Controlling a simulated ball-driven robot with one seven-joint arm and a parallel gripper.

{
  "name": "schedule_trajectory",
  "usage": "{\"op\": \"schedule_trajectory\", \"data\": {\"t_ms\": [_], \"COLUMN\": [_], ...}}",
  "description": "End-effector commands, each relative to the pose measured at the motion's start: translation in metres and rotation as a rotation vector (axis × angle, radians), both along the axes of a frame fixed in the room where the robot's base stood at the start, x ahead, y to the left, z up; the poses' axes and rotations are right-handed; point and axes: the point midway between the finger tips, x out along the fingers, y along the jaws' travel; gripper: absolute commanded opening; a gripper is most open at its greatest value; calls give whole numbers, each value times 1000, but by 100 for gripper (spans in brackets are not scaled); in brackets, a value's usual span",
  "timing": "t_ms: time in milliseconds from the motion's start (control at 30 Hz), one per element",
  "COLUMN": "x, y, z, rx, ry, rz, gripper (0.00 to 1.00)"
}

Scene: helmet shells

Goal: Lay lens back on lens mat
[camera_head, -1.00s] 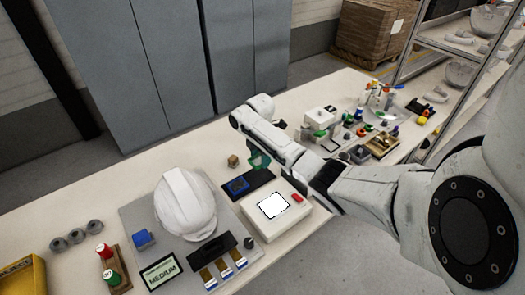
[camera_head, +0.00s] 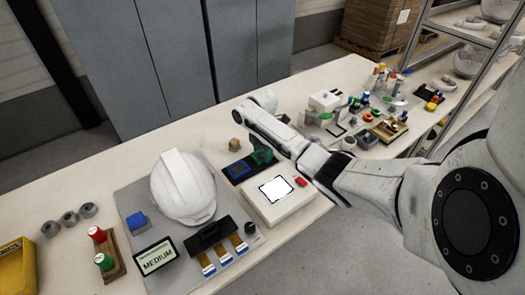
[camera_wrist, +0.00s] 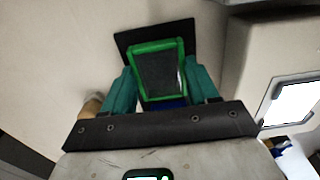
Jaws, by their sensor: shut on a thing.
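The lens (camera_wrist: 159,76) is a dark, roughly rectangular pane with a bright green rim, seen in the wrist view. My gripper (camera_wrist: 161,84), with teal fingers on both sides of the lens, is shut on it. The black lens mat (camera_wrist: 126,41) shows behind the lens in the wrist view. In the head view the lens mat (camera_head: 228,171) lies left of the white box, with a blue-framed piece on its left part. My gripper (camera_head: 262,155) is over the mat's right part there. I cannot tell whether the lens touches the mat.
A white box with a bright screen (camera_head: 277,196) stands close in front of the mat. A small brown block (camera_head: 235,145) is behind it. A white helmet shell (camera_head: 183,187) on a grey board is to the left. Several small parts crowd the table's right side.

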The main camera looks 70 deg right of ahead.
Motion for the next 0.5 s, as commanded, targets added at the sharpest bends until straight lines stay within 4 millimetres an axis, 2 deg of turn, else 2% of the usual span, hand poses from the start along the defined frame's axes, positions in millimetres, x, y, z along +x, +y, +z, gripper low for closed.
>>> {"op": "schedule_trajectory", "data": {"t_ms": [500], "x": [0], "y": [0], "z": [-7], "rx": [0], "ry": [0], "rz": [1], "gripper": [28]}}
